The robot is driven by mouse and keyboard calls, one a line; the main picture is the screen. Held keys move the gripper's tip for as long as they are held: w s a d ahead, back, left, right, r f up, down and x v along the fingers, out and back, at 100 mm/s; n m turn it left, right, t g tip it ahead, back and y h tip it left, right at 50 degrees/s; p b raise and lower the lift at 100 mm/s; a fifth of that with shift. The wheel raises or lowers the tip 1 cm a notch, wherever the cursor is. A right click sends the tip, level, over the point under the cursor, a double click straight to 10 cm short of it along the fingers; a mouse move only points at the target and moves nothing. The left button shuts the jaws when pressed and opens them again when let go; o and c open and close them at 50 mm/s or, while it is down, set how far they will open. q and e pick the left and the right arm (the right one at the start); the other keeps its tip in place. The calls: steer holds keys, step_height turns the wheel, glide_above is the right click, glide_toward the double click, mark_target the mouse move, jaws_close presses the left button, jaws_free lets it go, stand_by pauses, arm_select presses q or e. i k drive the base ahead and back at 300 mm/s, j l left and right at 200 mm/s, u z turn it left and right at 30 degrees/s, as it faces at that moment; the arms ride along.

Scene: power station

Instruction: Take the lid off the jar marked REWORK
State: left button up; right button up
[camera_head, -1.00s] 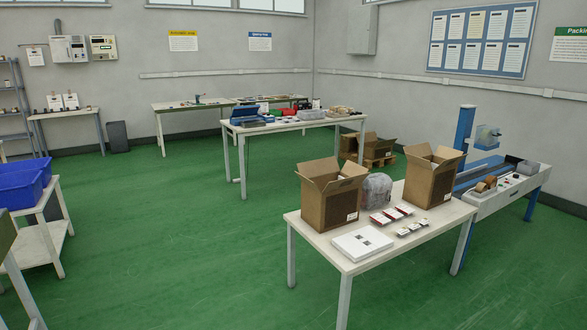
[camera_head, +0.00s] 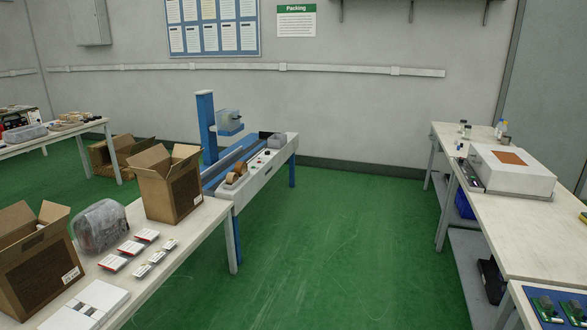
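I cannot make out a jar marked REWORK in this view. Some small jars or bottles (camera_head: 500,128) stand at the far end of the white bench on the right, too small for any label to be read. Neither of my grippers shows in the picture.
A packing table (camera_head: 150,293) with open cardboard boxes (camera_head: 172,190) stands at the left. A blue and white machine (camera_head: 262,158) stands behind it. The right bench (camera_head: 515,232) carries a white box-shaped device (camera_head: 512,170). Green floor (camera_head: 330,250) between them is clear.

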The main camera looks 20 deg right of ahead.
mark_target(461, 127)
steer(key=i+l+z, duration=0.35)
steer(key=i, duration=0.2)
steer(key=i+l+z, duration=0.2)
steer(key=i+z, duration=0.15)
steer(key=i, duration=0.25)
steer(key=i+z, duration=0.3)
steer(key=i, duration=2.6)
steer(key=i+z, duration=0.1)
steer(key=i, duration=0.6)
steer(key=i+j+z, duration=0.15)
steer(key=i, duration=0.55)
steer(key=i+j+z, duration=0.1)
steer(key=i, duration=0.6)
